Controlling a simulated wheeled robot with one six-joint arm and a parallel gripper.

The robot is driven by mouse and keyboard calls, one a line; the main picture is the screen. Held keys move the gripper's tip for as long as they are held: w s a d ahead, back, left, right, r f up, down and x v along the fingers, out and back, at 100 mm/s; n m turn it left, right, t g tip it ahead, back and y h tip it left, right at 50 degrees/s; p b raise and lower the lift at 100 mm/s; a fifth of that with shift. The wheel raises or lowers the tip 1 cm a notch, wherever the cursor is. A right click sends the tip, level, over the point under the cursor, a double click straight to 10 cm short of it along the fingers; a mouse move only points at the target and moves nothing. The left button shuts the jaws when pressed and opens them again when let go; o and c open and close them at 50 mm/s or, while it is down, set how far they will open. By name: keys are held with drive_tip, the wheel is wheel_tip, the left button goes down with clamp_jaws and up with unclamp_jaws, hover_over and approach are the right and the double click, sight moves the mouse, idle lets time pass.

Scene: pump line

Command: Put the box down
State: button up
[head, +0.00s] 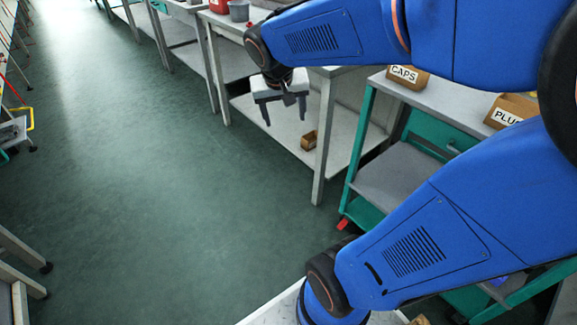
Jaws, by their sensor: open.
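My gripper (284,116) points down in the head view, its two dark fingers apart, with nothing between them. A small brown open-topped box (309,141) sits on the low shelf (285,125) of the white table, to the right of and below my gripper in the picture. The gripper and this box appear apart. Two other brown boxes stand on the bench at the right: one labelled CAPS (406,77) and one whose label begins PLU (511,110), partly hidden by my arm.
The table leg (323,140) stands right of the small box. A green-framed bench (362,155) with a grey shelf is at the right. The green floor (140,190) is clear at left centre.

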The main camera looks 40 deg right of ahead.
drive_tip(key=s+a+n+y, duration=0.1)
drive_tip(key=s+a+n, duration=0.1)
drive_tip(key=s+a, duration=0.3)
drive_tip(key=s+a+f+n+t+y, duration=0.1)
drive_tip(key=s+a+n+y, duration=0.1)
drive_tip(key=s, duration=0.8)
drive_tip(key=a+n, duration=0.1)
drive_tip(key=a, duration=0.1)
drive_tip(key=shift+s+a+f+t, duration=0.3)
drive_tip(key=shift+s+a, duration=0.05)
drive_tip(key=shift+a, duration=0.05)
